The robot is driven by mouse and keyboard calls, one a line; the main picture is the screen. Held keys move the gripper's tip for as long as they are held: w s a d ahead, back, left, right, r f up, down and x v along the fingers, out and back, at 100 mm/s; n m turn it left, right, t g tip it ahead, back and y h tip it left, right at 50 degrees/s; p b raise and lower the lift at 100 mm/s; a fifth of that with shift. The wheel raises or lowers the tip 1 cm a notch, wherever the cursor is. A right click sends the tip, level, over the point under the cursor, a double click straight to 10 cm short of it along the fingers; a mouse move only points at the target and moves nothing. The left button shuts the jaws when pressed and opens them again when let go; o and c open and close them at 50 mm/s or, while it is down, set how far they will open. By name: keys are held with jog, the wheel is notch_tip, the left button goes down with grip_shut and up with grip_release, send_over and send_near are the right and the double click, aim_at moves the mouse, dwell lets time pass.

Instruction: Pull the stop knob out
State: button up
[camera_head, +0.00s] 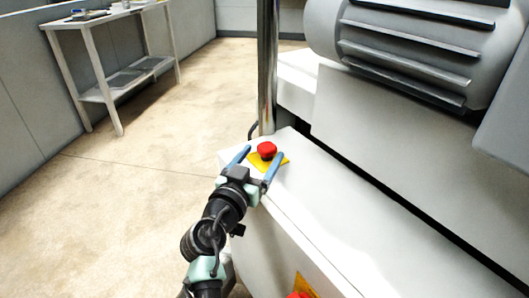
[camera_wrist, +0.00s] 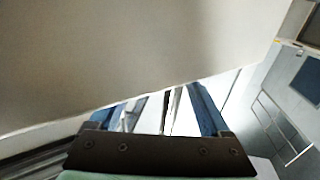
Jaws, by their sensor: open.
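The red stop knob (camera_head: 266,150) sits on a yellow plate (camera_head: 282,160) on top of the white machine housing, near its far left corner. My gripper (camera_head: 263,152) is open, with one blue finger on the left of the knob and the other on its right. The knob shows between the fingertips, and I see no clear contact. Whether the fingertips are level with the knob or above it, I cannot tell. In the wrist view my open gripper (camera_wrist: 158,98) shows both blue fingers, but the knob cannot be made out there.
A chrome post (camera_head: 267,70) rises just behind the knob, with a dark cable beside it. A second red knob (camera_head: 299,295) on a yellow plate shows at the bottom edge. A large grey ribbed machine part (camera_head: 410,50) overhangs the right. Open floor and a side table (camera_head: 108,18) lie left.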

aim_at(267, 149)
jog(key=shift+x, duration=1.3)
jog(key=shift+c, duration=0.2)
grip_shut()
